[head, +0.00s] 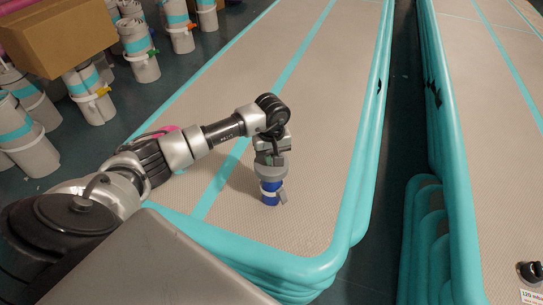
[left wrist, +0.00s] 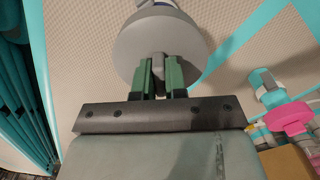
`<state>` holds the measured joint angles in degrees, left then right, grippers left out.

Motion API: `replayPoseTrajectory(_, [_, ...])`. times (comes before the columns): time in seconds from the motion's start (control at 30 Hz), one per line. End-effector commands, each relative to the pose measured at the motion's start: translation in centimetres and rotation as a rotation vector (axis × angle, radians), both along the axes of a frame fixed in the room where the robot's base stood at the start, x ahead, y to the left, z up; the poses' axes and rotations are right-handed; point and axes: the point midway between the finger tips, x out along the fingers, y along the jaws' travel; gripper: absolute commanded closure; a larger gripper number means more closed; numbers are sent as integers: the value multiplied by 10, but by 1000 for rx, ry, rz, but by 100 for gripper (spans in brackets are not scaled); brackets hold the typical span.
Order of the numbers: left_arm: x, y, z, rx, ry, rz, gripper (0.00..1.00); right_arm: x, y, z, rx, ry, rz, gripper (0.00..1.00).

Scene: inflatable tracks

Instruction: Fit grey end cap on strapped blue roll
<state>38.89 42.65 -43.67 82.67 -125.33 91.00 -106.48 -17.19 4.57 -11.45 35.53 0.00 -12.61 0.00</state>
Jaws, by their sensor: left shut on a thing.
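The blue roll (head: 270,197) stands upright on the beige track top in the head view, with a pale strap around it. The grey end cap (head: 271,171) is directly over its upper end; I cannot tell whether the cap is seated or only just above. My left gripper (head: 271,154) points down onto the cap. In the left wrist view, the green fingers of my left gripper (left wrist: 159,74) are shut on the cap's raised grip, and the round grey cap (left wrist: 187,38) hides most of the roll. My right gripper is not in view.
The inflatable track (head: 300,140) has turquoise edges and stripes. A dark gap separates it from the right-hand track (head: 490,150). Several grey rolls (head: 138,48) stand on the floor at left near a cardboard box (head: 58,35). The track around the roll is clear.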

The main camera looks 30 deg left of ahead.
Motion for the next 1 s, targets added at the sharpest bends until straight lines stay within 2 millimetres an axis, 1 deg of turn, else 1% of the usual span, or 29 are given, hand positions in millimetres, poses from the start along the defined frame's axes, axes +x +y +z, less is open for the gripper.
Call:
replayPoseTrajectory(0.87, [0,0,-18,0,-1,1,100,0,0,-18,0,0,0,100])
replayPoseTrajectory(0.9, [1,0,-18,1,-2,1,86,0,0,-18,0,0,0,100])
replayPoseTrajectory(0.97, [0,0,-17,0,-1,1,77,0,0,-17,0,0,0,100])
replayPoseTrajectory(1.0, [0,0,-18,0,-1,1,71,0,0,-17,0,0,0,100])
